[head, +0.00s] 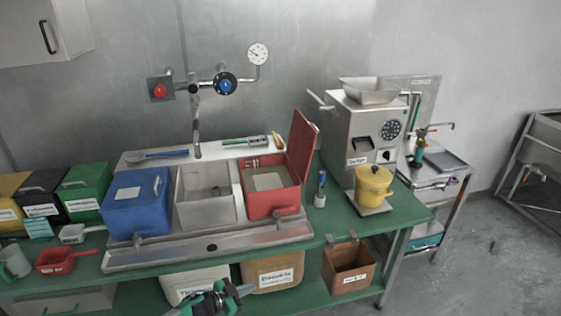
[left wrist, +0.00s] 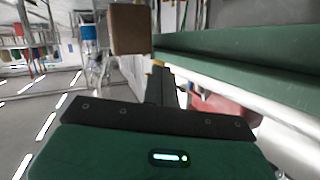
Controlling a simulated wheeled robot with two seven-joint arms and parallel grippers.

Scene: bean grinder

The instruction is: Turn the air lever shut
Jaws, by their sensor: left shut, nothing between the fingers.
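I cannot tell for sure which part is the air lever. A wall pipe with a red knob (head: 159,91), a blue knob (head: 226,83) and a round gauge (head: 258,53) runs above the sink bench. The steel grinder (head: 365,135) has a lever-like handle (head: 320,101) at its upper left and a pipe (head: 412,108) on its right side. My left gripper (head: 240,292) is at the bottom of the head view, low in front of the bench and apart from all these parts. It is shut and empty; its dark fingers (left wrist: 160,84) also show in the left wrist view. My right gripper is out of view.
The green bench (head: 340,222) holds a blue box (head: 136,205), a red open-lidded box (head: 272,200) and a yellow pot (head: 373,184).

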